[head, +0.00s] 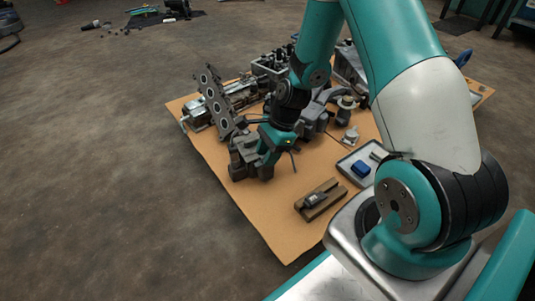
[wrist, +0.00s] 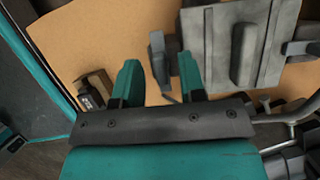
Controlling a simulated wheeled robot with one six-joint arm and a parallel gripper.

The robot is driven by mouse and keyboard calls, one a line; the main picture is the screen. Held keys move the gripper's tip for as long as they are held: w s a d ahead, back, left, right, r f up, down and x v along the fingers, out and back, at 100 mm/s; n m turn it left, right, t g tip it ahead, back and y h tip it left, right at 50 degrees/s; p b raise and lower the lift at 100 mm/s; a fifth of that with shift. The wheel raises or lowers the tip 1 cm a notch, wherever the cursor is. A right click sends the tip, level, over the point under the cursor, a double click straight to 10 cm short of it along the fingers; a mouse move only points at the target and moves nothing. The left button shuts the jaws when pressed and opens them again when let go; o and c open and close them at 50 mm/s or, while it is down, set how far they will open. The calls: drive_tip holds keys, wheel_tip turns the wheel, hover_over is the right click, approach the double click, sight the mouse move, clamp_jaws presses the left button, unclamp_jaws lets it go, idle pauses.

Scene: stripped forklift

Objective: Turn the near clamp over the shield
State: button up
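My gripper (wrist: 158,60) is open, its two teal fingers apart in the wrist view. A small dark grey upright piece (wrist: 158,62), which looks like the near clamp, shows between the fingertips. Whether either finger touches it cannot be told. Right of it is a flat grey plate (wrist: 205,35) with a raised bar (wrist: 243,55), possibly the shield. In the head view my gripper (head: 268,160) is low over the board beside a dark fixture block (head: 243,172). The arm and gripper hide much of the clamp and shield there.
A plate with several round holes (head: 213,97) stands upright at left. A wooden block with a small dark part (head: 318,198) and a tray with a blue piece (head: 361,168) lie to the right. Metal forklift parts (head: 270,65) crowd behind. The front of the brown board (head: 270,222) is clear.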

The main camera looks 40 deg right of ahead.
clamp_jaws()
drive_tip(key=shift+r+p, duration=0.15)
drive_tip(key=shift+p, duration=0.35)
drive_tip(key=n+p, duration=0.2)
drive_tip(key=p, duration=0.1)
drive_tip(key=shift+r+g, duration=0.2)
drive_tip(key=shift+g, duration=0.2)
drive_tip(key=n+g+p, duration=0.1)
drive_tip(key=n+p, duration=0.2)
drive_tip(key=p, duration=0.2)
drive_tip(key=shift+w, duration=0.1)
drive_tip(key=n+g+p, duration=0.1)
drive_tip(key=n+p, duration=0.2)
drive_tip(key=n+g+h+p, duration=0.1)
drive_tip(key=n+p, duration=0.2)
drive_tip(key=shift+w+a+f+n+h, duration=0.1)
drive_tip(key=shift+w+f+n+h, duration=0.05)
drive_tip(key=shift+n+h, duration=0.2)
drive_tip(key=n+h+p, duration=0.1)
drive_tip(key=n, duration=0.2)
drive_tip(key=n+g+h+p, duration=0.1)
drive_tip(key=n+p, duration=0.1)
drive_tip(key=n, duration=0.1)
drive_tip(key=shift+a+f, duration=0.1)
drive_tip(key=shift+f, duration=0.05)
drive_tip(key=shift+n, duration=0.25)
